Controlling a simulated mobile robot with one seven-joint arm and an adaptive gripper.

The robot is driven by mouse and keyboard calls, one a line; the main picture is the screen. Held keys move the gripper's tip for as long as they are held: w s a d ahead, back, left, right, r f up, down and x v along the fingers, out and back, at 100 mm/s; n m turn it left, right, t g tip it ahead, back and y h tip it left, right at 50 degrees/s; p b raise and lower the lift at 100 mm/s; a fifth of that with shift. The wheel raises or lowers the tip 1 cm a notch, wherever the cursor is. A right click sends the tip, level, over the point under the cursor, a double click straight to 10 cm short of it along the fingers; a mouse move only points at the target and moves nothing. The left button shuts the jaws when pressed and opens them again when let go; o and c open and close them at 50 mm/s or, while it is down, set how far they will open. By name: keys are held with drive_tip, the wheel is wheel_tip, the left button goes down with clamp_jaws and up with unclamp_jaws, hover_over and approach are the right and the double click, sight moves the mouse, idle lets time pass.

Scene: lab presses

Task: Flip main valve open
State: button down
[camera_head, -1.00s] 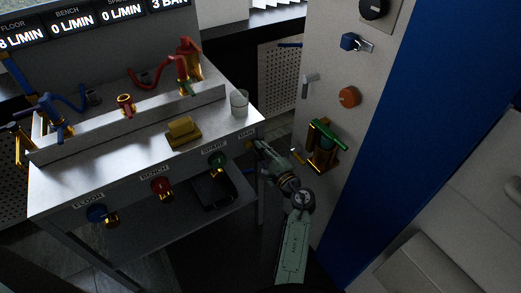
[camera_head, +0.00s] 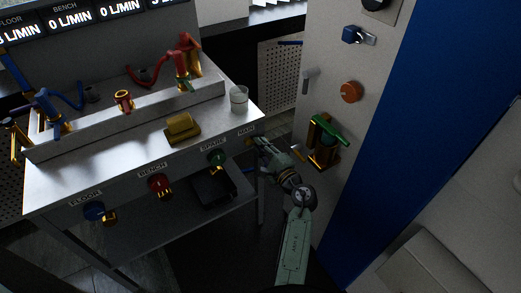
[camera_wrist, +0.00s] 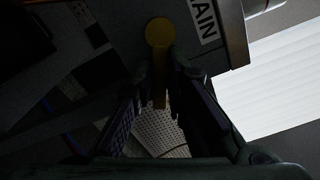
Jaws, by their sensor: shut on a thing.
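The main valve is at the right end of the bench front, under the label MAIN (camera_head: 246,131). In the wrist view it shows as a round yellow knob (camera_wrist: 160,32) with a narrow handle (camera_wrist: 160,88) pointing down the picture, beside the letters "AIN". My gripper (camera_wrist: 160,85) is shut on this handle, with a finger on each side. In the head view my gripper (camera_head: 257,143) reaches the bench corner from the lower right and hides most of the valve. The wrist view is dark, so the handle's far end is hard to make out.
The floor valve (camera_head: 95,212), bench valve (camera_head: 160,186) and spare valve (camera_head: 217,158) line the bench front to the left. A yellow block (camera_head: 182,128) and a glass (camera_head: 239,99) stand on top. A panel with a green-handled valve (camera_head: 328,131) rises close on the right.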

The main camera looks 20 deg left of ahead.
drive_tip(key=shift+w+d+r+n+b, duration=0.1)
drive_tip(key=shift+r+n+b, duration=0.25)
drive_tip(key=shift+n+b, duration=1.25)
drive_tip(key=shift+w+r+n+b, duration=0.1)
drive_tip(key=shift+r+n+b, duration=0.2)
drive_tip(key=shift+n+b, duration=1.3)
drive_tip(key=shift+r+m+b, duration=0.1)
drive_tip(key=shift+m+b, duration=0.5)
drive_tip(key=shift+b, duration=0.05)
drive_tip(key=c, duration=1.6)
unclamp_jaws()
drive_tip(key=shift+s+d, duration=0.1)
drive_tip(key=shift+s, duration=0.05)
drive_tip(key=v, duration=1.1)
drive_tip(key=shift+s+d, duration=0.3)
